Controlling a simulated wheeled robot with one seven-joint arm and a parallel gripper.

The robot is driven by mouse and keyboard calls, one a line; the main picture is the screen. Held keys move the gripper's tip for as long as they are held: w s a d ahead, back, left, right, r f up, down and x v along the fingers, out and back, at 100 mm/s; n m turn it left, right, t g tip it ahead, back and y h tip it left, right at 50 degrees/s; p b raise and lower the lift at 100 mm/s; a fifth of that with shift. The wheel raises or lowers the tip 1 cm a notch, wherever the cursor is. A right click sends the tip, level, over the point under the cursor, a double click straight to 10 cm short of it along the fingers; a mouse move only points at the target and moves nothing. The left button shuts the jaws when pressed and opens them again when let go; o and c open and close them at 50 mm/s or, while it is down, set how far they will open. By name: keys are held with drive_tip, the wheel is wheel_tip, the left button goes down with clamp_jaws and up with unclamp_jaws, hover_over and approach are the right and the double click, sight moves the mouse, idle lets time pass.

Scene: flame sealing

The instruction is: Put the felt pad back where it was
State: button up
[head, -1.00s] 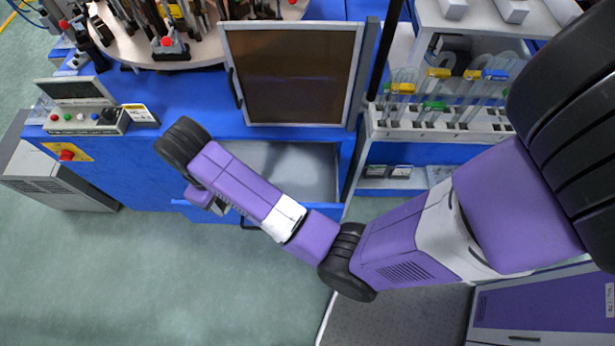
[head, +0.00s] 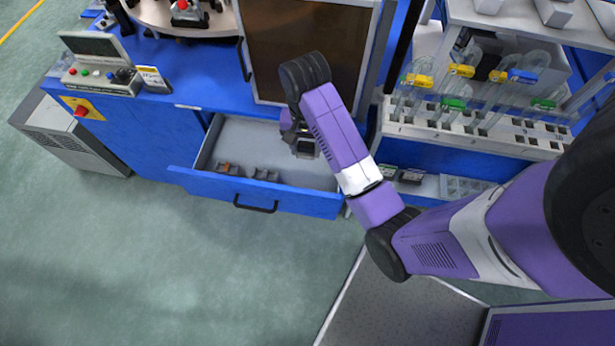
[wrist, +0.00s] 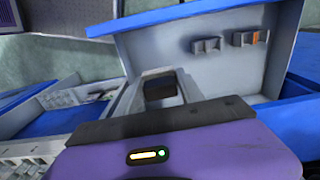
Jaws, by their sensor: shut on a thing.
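My gripper (head: 306,150) hangs over the right part of an open blue drawer (head: 255,192). It is shut on a small dark block, which looks like the felt pad; the block (wrist: 162,88) shows between the fingers in the wrist view. The drawer has a pale grey inside, also in the wrist view (wrist: 150,45). Two small holders sit near the drawer's front: a left one (head: 229,168) with something orange-brown in it, and a grey one (head: 265,174) to its right. The holders also show in the wrist view (wrist: 206,45).
A framed dark door panel (head: 310,45) stands behind the drawer. A rack (head: 470,133) with coloured-capped tubes is at the right. A control box (head: 100,75) with a screen is on the blue bench at the left. Open floor lies in front.

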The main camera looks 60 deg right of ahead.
sight(307, 186)
drive_tip(key=shift+s+d+f, duration=0.15)
drive_tip(key=shift+f, duration=0.05)
wheel_tip(307, 186, down, 20)
drive_tip(key=shift+r+b, duration=0.2)
drive_tip(key=shift+b, duration=0.6)
drive_tip(key=shift+f, duration=0.2)
drive_tip(key=o, duration=1.3)
drive_tip(key=shift+r, duration=0.1)
wheel_tip(307, 186, up, 12)
drive_tip(key=shift+p, duration=0.4)
